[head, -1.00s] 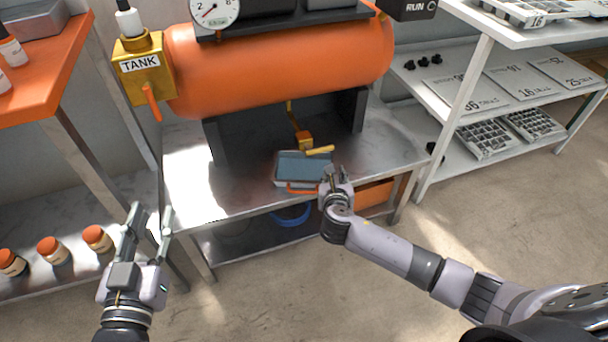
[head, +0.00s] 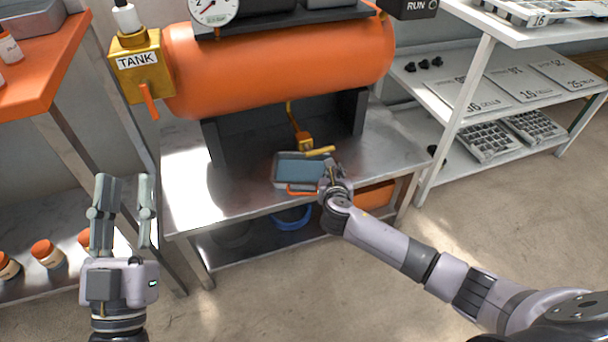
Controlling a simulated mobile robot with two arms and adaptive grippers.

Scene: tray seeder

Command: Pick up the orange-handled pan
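The pan (head: 298,169) is a shallow grey tray with bluish contents. It sits on the metal bench under the orange tank, below a yellow valve. Its orange handle (head: 301,192) shows along the front edge. My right gripper (head: 333,168) is at the pan's right front corner, close to the handle's right end. Its fingers overlap the pan's edge in view, and I cannot tell whether they touch or grip it. My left gripper (head: 122,205) is open and empty, left of the bench and in front of the left shelf.
The orange tank (head: 280,65) on its dark stand rises over the pan. The metal bench (head: 215,192) is clear left of the pan. A blue coiled hose (head: 291,218) lies below. A white shelf (head: 470,75) with trays stands right. Orange-capped jars (head: 47,252) stand left.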

